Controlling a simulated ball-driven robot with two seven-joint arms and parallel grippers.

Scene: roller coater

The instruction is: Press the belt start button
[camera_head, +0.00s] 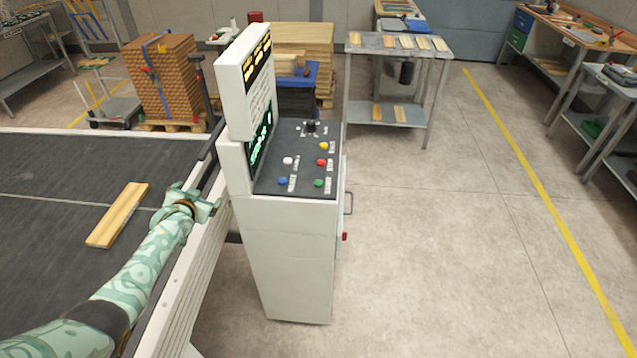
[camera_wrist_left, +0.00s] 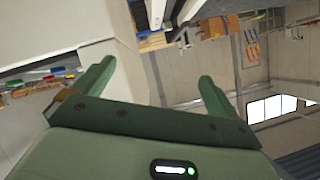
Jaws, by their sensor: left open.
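The white control console (camera_head: 285,240) stands right of the belt, with a dark sloped panel (camera_head: 300,150). The panel carries a white button (camera_head: 288,160), a yellow button (camera_head: 324,146), a red button (camera_head: 321,162), a blue button (camera_head: 283,181) and a green button (camera_head: 319,183). Their labels are too small to read, so I cannot tell which is belt start. My left gripper (camera_head: 198,196) is open and empty, left of the console, near the belt's edge. In the left wrist view, its two green fingers (camera_wrist_left: 155,75) are spread apart. My right gripper is not in view.
A wooden plank (camera_head: 118,214) lies on the dark conveyor belt (camera_head: 50,175). The floor (camera_head: 430,260) right of the console is clear. A grey table (camera_head: 400,45) with samples stands behind.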

